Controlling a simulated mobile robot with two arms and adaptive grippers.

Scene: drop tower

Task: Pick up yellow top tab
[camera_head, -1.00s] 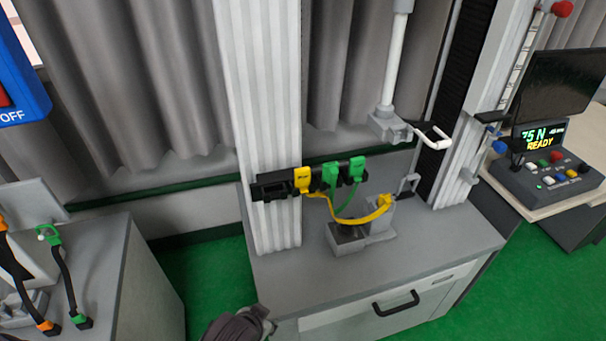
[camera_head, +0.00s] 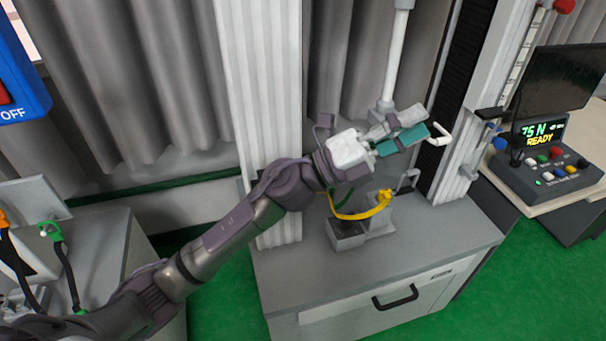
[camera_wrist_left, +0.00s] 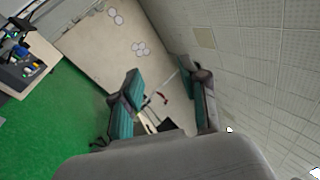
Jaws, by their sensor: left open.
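A yellow strap (camera_head: 352,215) curves below my left arm. Its right end, a yellow tab (camera_head: 384,196), sits at the grey fixture (camera_head: 379,222) on the cabinet. The strap's upper-left end and the dark rail are hidden behind my arm. My left gripper (camera_head: 421,128), with teal pads, is open in front of the upper grey clamp, above and a little right of the yellow tab, apart from it. In the left wrist view my open fingers (camera_wrist_left: 160,78) have nothing between them, and no yellow tab shows there. My right gripper is not in view.
A white column (camera_head: 272,90) stands behind my left arm. A vertical rod (camera_head: 394,60) hangs above the gripper. The cabinet top (camera_head: 440,240) has free room. A control box (camera_head: 545,170) and monitor stand at right. Another grey cabinet with cables stands at left.

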